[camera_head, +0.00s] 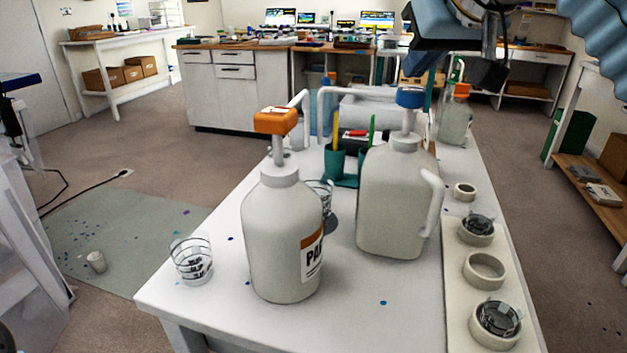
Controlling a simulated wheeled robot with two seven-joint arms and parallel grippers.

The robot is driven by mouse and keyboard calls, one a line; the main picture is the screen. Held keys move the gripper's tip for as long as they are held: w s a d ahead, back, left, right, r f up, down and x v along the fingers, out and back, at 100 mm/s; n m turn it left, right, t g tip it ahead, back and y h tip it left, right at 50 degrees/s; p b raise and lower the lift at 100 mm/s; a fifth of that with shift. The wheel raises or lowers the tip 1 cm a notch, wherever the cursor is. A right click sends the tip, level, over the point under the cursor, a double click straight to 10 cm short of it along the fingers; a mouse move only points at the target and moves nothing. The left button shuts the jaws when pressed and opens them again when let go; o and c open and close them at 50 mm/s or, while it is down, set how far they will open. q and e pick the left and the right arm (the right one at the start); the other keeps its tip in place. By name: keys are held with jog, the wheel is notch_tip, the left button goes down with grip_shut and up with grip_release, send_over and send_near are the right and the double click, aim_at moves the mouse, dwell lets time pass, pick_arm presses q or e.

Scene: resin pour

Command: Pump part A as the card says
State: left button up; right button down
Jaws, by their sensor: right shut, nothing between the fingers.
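A white jug (283,235) with an orange pump head (275,121) stands upright near the front of the white table. Its orange-and-white label reads "PA", and the rest is turned out of sight. A second white jug (392,200) with a handle and a blue pump head (410,97) stands behind it to the right. A clear cup with dark markings (191,262) stands left of the orange-pump jug. Another clear cup is partly hidden behind that jug. My right gripper (468,62) is shut and empty at the top right, apart from the orange pump. I cannot make out a card.
A pale strip (462,325) on the table's right side holds round moulds, including an empty ring (485,270). A teal pen cup (335,160) stands behind the jugs. A clear bottle with an orange top (455,120) stands farther back. The front table edge is bare.

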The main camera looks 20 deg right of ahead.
aim_at(417, 92)
dwell(0.6)
jog(key=shift+f+b, duration=1.85)
jog(key=shift+f, duration=0.45)
notch_tip(417, 92, up, 4)
jog(key=p, duration=0.4)
jog(key=shift+f, duration=0.15)
